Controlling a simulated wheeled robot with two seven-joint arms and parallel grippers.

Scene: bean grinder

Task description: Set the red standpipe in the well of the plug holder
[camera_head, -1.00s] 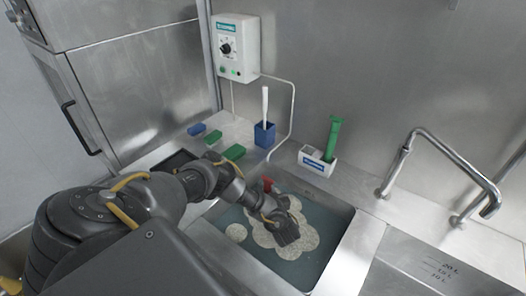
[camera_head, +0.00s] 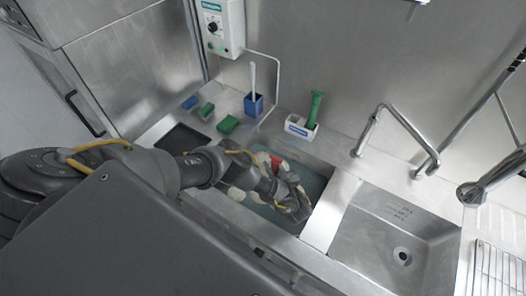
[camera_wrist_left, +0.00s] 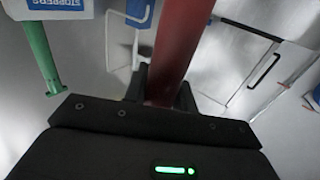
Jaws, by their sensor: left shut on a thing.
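My left gripper (camera_head: 296,206) is over the left sink basin. It is shut on the red standpipe (camera_wrist_left: 185,38), which rises between its fingers in the left wrist view. In the head view, only a short piece of the red standpipe (camera_head: 275,161) shows behind my arm; the rest is hidden. The plug holder (camera_head: 300,128) is a white box with a blue label on the ledge behind the basin, apart from the gripper. A green standpipe (camera_head: 315,108) stands tilted in it. The holder (camera_wrist_left: 15,10) also shows at the wrist view's upper left. My right gripper is not in view.
A blue cup (camera_head: 253,105) with a white-handled brush stands left of the holder. Several green and blue blocks lie farther left. A bent metal rail (camera_head: 405,135) stands to the right. The right basin (camera_head: 385,235) is empty. Pale foam floats in the left basin.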

